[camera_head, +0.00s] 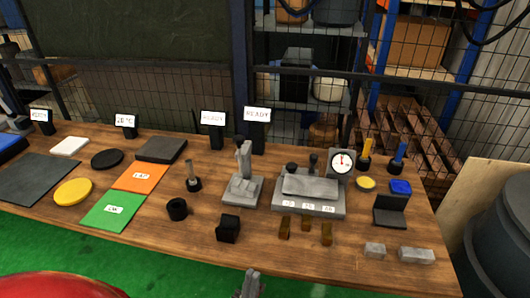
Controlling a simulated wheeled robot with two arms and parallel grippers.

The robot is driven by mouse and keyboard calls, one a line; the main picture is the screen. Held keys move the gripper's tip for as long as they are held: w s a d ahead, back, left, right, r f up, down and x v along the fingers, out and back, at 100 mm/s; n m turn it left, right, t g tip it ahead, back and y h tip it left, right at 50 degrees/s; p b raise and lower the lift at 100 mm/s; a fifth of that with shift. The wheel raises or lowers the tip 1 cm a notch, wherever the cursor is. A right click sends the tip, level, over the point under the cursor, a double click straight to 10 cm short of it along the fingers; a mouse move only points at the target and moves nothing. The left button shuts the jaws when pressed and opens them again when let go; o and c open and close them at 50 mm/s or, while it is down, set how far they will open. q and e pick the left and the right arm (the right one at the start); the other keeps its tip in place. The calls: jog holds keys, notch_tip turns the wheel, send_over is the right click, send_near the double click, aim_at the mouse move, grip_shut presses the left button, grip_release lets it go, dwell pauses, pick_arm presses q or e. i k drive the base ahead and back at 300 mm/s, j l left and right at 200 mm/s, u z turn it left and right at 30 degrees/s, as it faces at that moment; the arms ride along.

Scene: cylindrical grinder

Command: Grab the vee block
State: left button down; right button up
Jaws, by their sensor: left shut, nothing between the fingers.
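A small black block (228,229) sits near the front edge of the wooden bench, left of centre; it looks like the vee block, but its groove is too small to make out clearly. My left gripper (251,283) shows only as its grey tip at the bottom edge of the head view. It is shut and empty, in front of the bench and apart from the black block, which lies beyond it and slightly left. My right gripper is not in view.
A black ring (177,209) stands left of the block, and several brass pieces (284,227) stand right of it. A grey stand (243,180) and a dial gauge (342,162) rise behind. Grey blocks (416,255) lie at the front right. Green floor (130,262) shows before the bench.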

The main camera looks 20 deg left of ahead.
aim_at(227, 231)
jog(key=u, duration=1.55)
